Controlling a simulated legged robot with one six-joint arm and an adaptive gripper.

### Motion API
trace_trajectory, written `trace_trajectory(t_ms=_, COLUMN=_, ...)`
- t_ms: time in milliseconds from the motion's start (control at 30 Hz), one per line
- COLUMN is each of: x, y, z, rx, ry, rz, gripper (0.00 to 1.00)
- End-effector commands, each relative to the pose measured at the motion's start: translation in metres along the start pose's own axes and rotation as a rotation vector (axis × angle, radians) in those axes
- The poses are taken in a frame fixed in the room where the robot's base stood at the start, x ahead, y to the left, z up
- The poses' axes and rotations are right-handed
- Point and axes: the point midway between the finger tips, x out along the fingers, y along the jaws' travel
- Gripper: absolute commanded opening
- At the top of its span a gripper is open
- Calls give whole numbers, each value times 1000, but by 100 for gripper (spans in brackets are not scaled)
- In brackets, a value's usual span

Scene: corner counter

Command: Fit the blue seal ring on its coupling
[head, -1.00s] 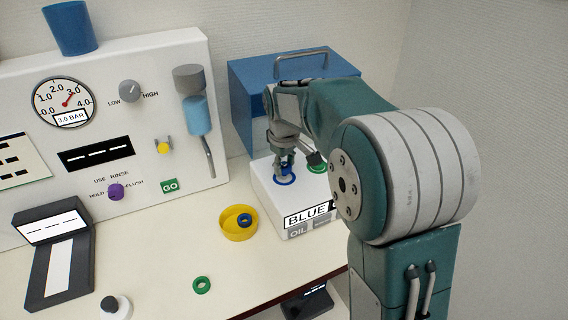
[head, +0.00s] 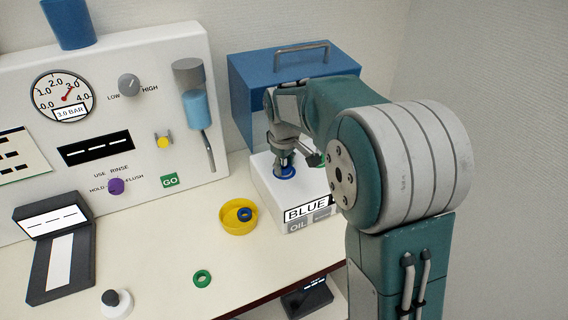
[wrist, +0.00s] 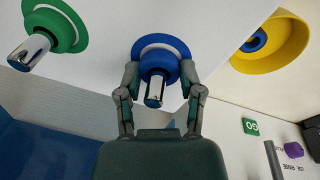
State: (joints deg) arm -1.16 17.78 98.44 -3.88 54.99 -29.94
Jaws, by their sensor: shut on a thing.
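My gripper (wrist: 160,88) is shut on a blue seal ring (wrist: 158,66), with one finger on each side of it. The ring is around the metal post of the blue coupling (wrist: 155,92), and the post's tip sticks out through it. Behind the ring shows the coupling's blue collar (wrist: 178,45) with a white band inside. Whether the ring touches the base there I cannot tell. In the head view my gripper (head: 284,160) points down at the blue coupling (head: 285,174) on the white box (head: 265,195) labelled BLUE, and my fingers mostly hide the ring.
A green coupling (wrist: 40,45) stands beside the blue one. A yellow dish (head: 232,228) with another blue ring (head: 244,214) lies left of the box. A green ring (head: 202,279) lies on the counter. A blue case (head: 245,85) stands close behind my arm.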

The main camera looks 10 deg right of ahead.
Motion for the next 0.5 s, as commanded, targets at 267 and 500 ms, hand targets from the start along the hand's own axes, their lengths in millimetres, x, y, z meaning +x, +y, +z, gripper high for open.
trace_trajectory(t_ms=267, x=0, y=0, z=0, rx=0, ry=1, rz=0, gripper=89)
trace_trajectory(t_ms=500, x=0, y=0, z=0, rx=0, ry=1, rz=0, gripper=89)
